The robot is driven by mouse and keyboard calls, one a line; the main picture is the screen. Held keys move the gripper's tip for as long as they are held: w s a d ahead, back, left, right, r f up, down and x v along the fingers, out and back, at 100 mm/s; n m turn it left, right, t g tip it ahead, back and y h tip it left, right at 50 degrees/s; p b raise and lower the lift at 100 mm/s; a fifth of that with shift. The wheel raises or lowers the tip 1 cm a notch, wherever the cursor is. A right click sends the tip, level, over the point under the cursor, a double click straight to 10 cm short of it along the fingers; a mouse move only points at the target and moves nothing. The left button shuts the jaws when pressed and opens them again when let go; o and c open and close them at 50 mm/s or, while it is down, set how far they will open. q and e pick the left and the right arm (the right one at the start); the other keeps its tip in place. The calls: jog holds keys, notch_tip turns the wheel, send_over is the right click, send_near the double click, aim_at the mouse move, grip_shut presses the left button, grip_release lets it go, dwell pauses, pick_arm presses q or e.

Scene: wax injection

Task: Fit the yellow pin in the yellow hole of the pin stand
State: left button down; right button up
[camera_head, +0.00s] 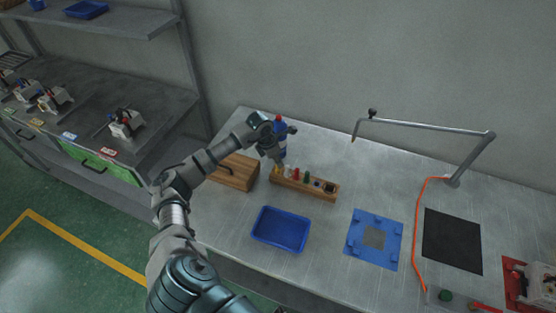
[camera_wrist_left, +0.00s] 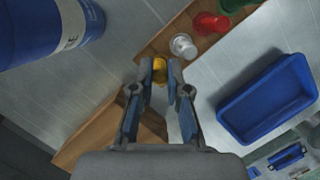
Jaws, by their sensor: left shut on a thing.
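The wooden pin stand (camera_head: 318,192) lies on the metal table in the head view, with white, red and green pins standing in a row along it. The yellow pin (camera_wrist_left: 160,71) is between the fingertips of my left gripper (camera_wrist_left: 160,76), which is shut on it. In the head view my left gripper (camera_head: 276,161) points down at the left end of the stand. The yellow pin is over that end, beside the white pin (camera_wrist_left: 183,45). Its lower end and the yellow hole are hidden, so I cannot tell how deep it sits. My right gripper is not in view.
A blue bottle (camera_head: 281,140) stands close behind my left gripper. A wooden box (camera_head: 238,172) is to its left. A blue tray (camera_head: 281,229) lies in front of the stand. A blue plate (camera_head: 374,239) and black mat (camera_head: 452,241) lie farther right.

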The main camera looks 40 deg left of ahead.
pick_arm(q)
jog(key=shift+f, duration=0.2)
jog(key=c, duration=1.1)
grip_release()
jog(key=v, duration=1.1)
jog(key=shift+s+a+r, duration=0.1)
jog(key=shift+a+r, duration=0.1)
jog(key=shift+r, duration=0.2)
